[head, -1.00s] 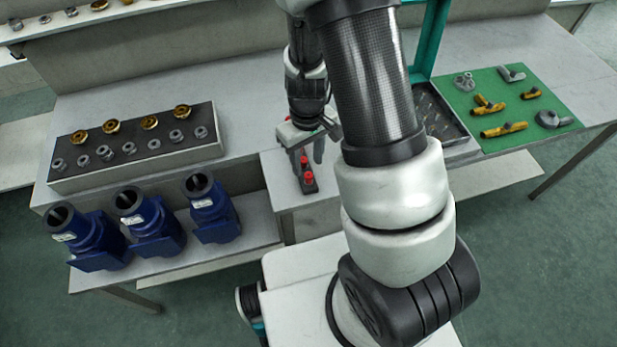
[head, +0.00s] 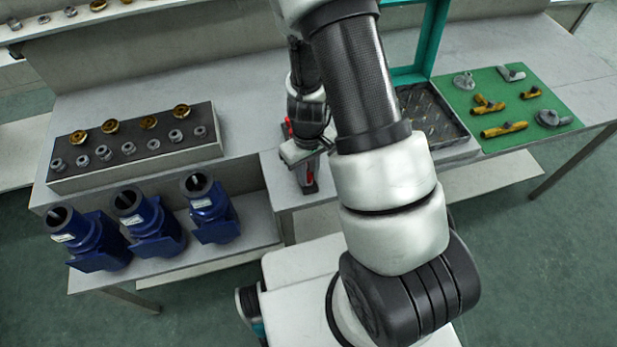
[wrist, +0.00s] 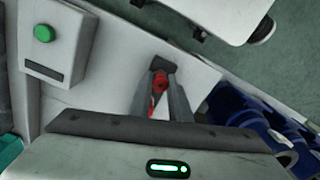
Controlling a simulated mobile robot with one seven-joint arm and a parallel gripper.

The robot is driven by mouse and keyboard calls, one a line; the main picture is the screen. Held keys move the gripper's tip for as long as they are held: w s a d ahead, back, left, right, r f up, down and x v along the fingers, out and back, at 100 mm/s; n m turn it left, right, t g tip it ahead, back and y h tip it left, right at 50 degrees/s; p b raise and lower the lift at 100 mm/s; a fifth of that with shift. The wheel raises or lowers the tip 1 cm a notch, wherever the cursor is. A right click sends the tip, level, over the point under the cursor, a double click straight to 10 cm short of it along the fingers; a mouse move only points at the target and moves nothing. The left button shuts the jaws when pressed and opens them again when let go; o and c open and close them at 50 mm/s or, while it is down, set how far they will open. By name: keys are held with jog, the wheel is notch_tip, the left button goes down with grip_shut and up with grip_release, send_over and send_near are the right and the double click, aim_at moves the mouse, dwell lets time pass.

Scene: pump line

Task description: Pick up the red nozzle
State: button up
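Two red parts stand on a small dark holder at the bench's front edge. In the head view the holder (head: 309,189) shows below my gripper (head: 308,162), and one red nozzle (head: 308,178) is partly hidden by the fingers. In the wrist view my gripper (wrist: 160,88) points down with its fingers apart on either side of a red nozzle (wrist: 159,80). More red shows lower down beside the left finger. The dark end of the holder (wrist: 162,64) lies past the fingertips. I cannot tell whether the fingers touch the nozzle.
Blue pump housings (head: 148,227) stand on the lower shelf at left. A raised tray (head: 135,175) holds brass and grey rings. A green mat (head: 515,105) with fittings lies at right, beside a dark tray (head: 430,115). A green button box (wrist: 58,45) shows in the wrist view.

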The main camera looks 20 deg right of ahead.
grip_shut()
jog(key=shift+r, duration=0.1)
notch_tip(320, 180, up, 10)
jog(key=shift+f+p, duration=0.1)
jog(key=shift+p, duration=0.45)
dwell(0.8)
